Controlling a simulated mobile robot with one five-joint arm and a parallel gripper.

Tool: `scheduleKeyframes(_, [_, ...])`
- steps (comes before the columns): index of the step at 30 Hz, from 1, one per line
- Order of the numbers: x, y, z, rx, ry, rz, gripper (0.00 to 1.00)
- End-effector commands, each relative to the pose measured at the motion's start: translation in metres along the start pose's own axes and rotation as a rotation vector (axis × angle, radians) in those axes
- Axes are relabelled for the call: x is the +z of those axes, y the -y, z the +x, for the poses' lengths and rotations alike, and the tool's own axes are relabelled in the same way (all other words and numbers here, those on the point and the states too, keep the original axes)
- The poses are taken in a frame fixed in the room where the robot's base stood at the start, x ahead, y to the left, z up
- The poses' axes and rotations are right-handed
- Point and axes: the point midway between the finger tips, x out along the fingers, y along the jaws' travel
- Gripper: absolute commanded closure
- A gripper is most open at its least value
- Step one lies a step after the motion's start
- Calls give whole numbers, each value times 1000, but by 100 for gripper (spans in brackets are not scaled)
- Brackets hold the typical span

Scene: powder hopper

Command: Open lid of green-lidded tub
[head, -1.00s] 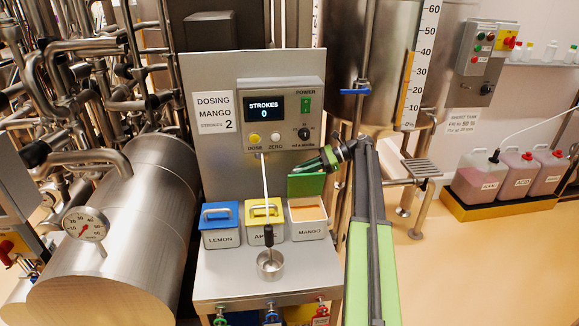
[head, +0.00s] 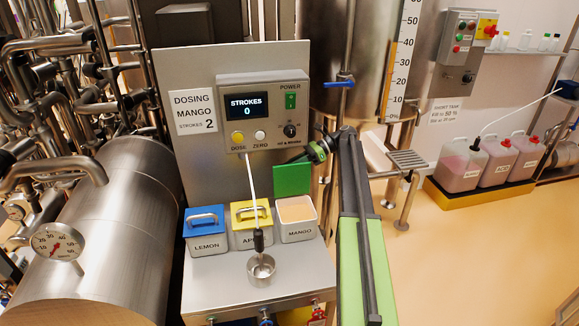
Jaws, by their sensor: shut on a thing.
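The mango tub (head: 298,233) stands at the right end of the row on the steel bench, with orange powder showing inside. Its green lid (head: 292,179) stands up at the back edge of the tub, its flat underside facing me, so the tub is open. My gripper (head: 299,158) is at the lid's upper edge, coming from the right. It is shut on the lid, probably at the handle, but the handle and the fingertips are mostly hidden behind the lid.
The blue-lidded lemon tub (head: 208,244) and a yellow-lidded tub (head: 251,238) stand closed to the left. A steel tank (head: 350,60) stands behind my arm.

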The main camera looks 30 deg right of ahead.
Motion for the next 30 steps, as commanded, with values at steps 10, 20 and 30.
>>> scheduleKeyframes(10, [2,1,8,7,-7,-2,69])
scheduleKeyframes(20, [4,1,10,10,-5,-5,64])
scheduleKeyframes(30, [13,6,-31,19,-7,-9,64])
